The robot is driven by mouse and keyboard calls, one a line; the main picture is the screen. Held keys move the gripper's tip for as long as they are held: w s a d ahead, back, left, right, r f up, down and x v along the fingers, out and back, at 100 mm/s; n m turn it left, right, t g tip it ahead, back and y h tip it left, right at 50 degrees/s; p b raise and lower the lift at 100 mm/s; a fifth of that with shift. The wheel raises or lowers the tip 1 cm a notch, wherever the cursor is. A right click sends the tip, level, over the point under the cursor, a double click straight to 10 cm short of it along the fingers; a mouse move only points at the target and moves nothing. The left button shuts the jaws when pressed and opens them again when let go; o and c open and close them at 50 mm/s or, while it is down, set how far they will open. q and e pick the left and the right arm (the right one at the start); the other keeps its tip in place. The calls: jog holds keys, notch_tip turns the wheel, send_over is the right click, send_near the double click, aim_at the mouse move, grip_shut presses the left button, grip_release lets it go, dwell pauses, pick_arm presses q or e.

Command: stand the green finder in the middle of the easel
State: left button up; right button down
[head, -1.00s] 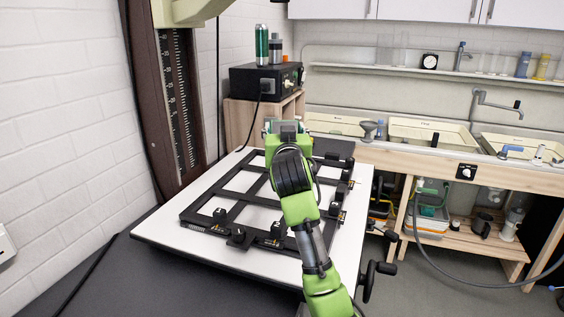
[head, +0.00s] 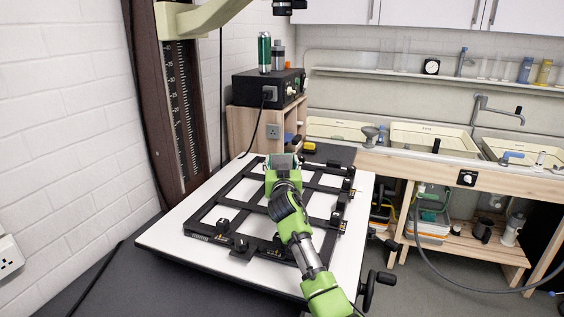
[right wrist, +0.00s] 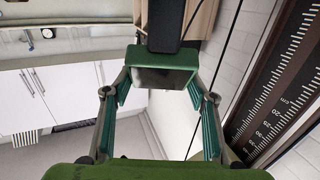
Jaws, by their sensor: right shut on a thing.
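The black easel (head: 205,235), a frame with crossing bars, lies on the white baseboard (head: 170,238). My right gripper (head: 283,168) is over the back middle part of the easel. It is shut on the green finder (head: 280,159), whose top shows just past my gripper in the head view. In the right wrist view the finder (right wrist: 165,57) shows as a green box with a grey face and a dark upright part, between my right gripper's fingers (right wrist: 160,95). Its foot is hidden, so I cannot tell whether it touches the easel. My left gripper is not in view.
The enlarger column (head: 180,120) with its scale stands at the left, its arm (head: 205,15) above. A black box (head: 268,86) carrying a green cylinder (head: 264,52) stands behind the board. Small black knobs stick up along the easel's front and right bars. Sink trays (head: 435,139) are at right.

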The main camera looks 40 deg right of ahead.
dwell(0.3)
jog(key=shift+f, duration=0.15)
jog(key=c, duration=0.9)
grip_release()
jog(key=shift+f, duration=0.2)
jog(key=shift+s, duration=0.1)
